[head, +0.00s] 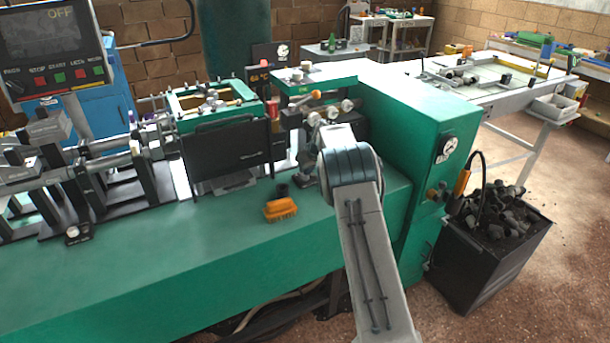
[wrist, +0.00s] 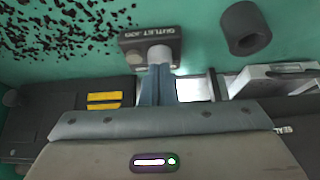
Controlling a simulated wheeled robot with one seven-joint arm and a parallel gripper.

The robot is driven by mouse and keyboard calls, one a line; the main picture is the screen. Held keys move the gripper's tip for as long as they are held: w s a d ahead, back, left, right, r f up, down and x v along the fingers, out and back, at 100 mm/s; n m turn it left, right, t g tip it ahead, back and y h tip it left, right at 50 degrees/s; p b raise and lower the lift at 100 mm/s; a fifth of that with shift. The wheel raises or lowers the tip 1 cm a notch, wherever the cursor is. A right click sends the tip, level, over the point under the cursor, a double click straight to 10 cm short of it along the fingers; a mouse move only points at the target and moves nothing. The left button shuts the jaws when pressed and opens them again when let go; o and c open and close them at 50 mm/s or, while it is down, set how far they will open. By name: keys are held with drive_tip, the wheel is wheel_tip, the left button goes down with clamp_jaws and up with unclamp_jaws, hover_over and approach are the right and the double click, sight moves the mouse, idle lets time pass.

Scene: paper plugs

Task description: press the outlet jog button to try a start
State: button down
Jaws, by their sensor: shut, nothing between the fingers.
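The outlet jog button box (wrist: 128,46) is a small dark box marked "OUTLET JOG" in the wrist view, on a green surface. A pale round button (wrist: 160,54) stands out from it. My gripper (wrist: 157,70) is shut and empty, with its bluish fingers pointing at the button. The fingertips are at the button's near edge; I cannot tell whether they touch it or whether it is pressed in. In the head view my arm hides the fingers and most of that spot.
A control panel (head: 55,45) reads "OFF" at the upper left. An orange brush (head: 280,209) and a dark cup (head: 282,190) lie on the green machine (head: 170,255); a dark cylinder (wrist: 245,28) is right of the box. A black bin (head: 475,265) stands right.

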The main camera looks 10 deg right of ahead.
drive_tip(key=shift+f, duration=0.2)
drive_tip(key=shift+f+b, duration=0.75)
drive_tip(key=shift+b, duration=0.1)
drive_tip(key=shift+f, duration=0.1)
idle(0.8)
drive_tip(key=shift+r+p, duration=0.3)
drive_tip(key=shift+r, duration=0.75)
drive_tip(key=shift+r+p, duration=0.7)
drive_tip(key=shift+r, duration=0.75)
drive_tip(key=shift+r, duration=0.1)
